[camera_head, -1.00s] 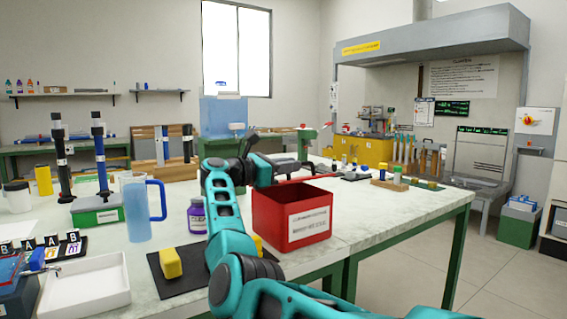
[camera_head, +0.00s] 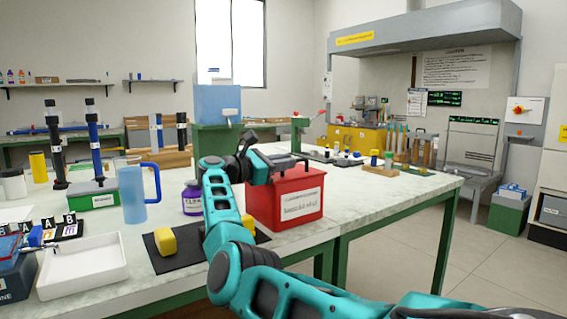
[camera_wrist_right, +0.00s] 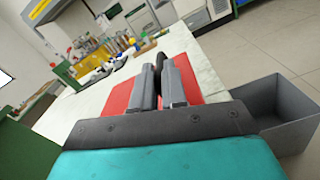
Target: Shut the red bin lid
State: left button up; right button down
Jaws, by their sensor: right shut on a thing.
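The red bin (camera_head: 290,205), with a white label on its front, stands on the pale worktop. Its red lid (camera_head: 309,175) lies across the top, flat or nearly flat; I cannot tell if a thin gap is left at the rim. My right gripper (camera_head: 290,161) is just over the lid. In the right wrist view, its two grey fingers (camera_wrist_right: 159,82) are close together over the red lid (camera_wrist_right: 121,97), with a narrow dark piece between them. The exact grip is partly hidden by the fingers. My left gripper is not in view.
A purple-labelled bottle (camera_head: 192,198) stands left of the bin. A yellow block (camera_head: 165,241) lies on a black mat (camera_head: 190,257). A blue jug (camera_head: 132,195) and a white tray (camera_head: 85,275) are further left. The worktop right of the bin is clear.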

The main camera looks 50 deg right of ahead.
jog(key=shift+f, duration=0.3)
jog(key=c, duration=1.5)
grip_release()
jog(key=shift+o, duration=0.3)
jog(key=shift+r, duration=0.1)
pick_arm(q)
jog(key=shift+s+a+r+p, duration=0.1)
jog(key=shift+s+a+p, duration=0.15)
jog(key=shift+p, duration=0.55)
pick_arm(e)
jog(key=v, duration=1.3)
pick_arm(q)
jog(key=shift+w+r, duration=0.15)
